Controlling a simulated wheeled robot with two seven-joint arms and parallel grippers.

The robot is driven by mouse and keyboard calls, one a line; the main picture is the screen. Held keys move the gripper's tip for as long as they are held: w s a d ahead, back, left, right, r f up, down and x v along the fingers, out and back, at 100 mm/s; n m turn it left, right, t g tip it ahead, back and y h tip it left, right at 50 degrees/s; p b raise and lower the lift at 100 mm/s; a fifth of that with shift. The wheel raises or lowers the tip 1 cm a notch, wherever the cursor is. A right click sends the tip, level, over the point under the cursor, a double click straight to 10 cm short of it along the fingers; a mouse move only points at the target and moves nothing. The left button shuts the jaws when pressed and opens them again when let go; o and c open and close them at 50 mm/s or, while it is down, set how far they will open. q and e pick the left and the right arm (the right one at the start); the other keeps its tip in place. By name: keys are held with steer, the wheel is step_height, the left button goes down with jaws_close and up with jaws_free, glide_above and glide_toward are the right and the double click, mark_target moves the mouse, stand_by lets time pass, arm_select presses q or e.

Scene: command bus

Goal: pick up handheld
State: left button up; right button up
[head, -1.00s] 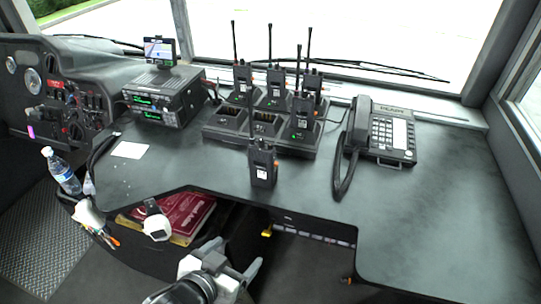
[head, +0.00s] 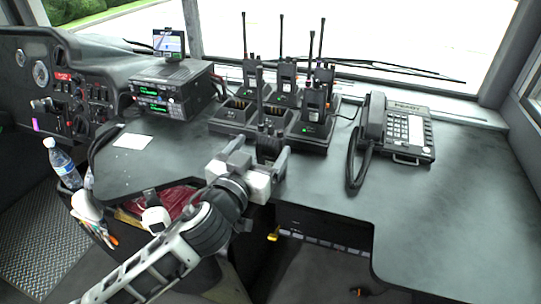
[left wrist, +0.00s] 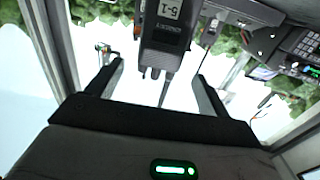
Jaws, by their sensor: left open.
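A black handheld radio (head: 269,146) stands upright on the dark desk (head: 330,195), in front of the charger rack. My left gripper (head: 260,152) is open at the radio's near side and hides its lower part in the head view. In the left wrist view the picture is inverted. There the radio (left wrist: 168,28), with a small display, shows at the top centre, between and beyond the open fingers (left wrist: 159,72). Its antenna points down in that picture. I cannot tell whether the fingers touch it. My right gripper is not in view.
A charger rack (head: 225,122) with several radios stands behind. A corded phone (head: 405,140) is to its right, and a radio unit (head: 165,95) with a small screen is to its left. A bottle (head: 62,165) stands at far left. The right desk area is clear.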

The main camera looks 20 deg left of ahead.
mark_target(268, 140)
arm_select(q)
steer(key=w, duration=0.3)
steer(key=w+p, duration=0.1)
steer(key=w, duration=0.1)
steer(key=shift+d, duration=0.35)
steer(key=shift+w, duration=0.3)
steer(key=c, duration=1.5)
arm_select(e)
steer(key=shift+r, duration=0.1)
arm_select(q)
steer(key=shift+r, duration=0.1)
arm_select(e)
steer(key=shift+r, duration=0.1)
